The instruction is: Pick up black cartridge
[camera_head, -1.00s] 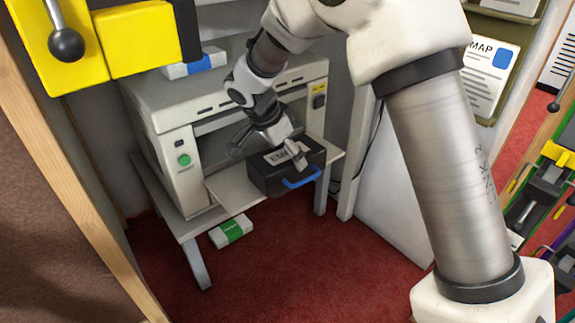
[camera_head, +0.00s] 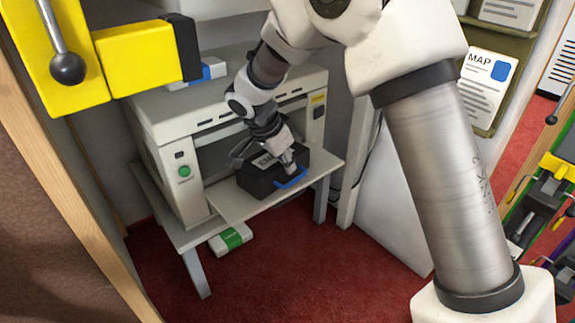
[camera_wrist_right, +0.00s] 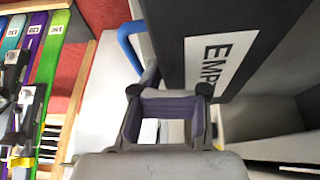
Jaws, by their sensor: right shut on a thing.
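The black cartridge (camera_head: 262,183) is a dark box with a white label on top and a blue handle (camera_head: 291,179) on its front. It sits at the white table's surface, in front of the printer's opening. My right gripper (camera_head: 287,165) comes down from above and is shut on the cartridge near the handle side. In the right wrist view the cartridge (camera_wrist_right: 181,35) shows the letters "EMP", the rest of the label being cut off, with the gripper's fingers (camera_wrist_right: 172,92) against its edge. My left gripper is not in view.
The printer (camera_head: 180,120) with a green button stands on the white table (camera_head: 232,206). A white and green box (camera_head: 231,240) lies below the table edge. A yellow lever fixture (camera_head: 150,60) is at upper left. Red carpet is open in front.

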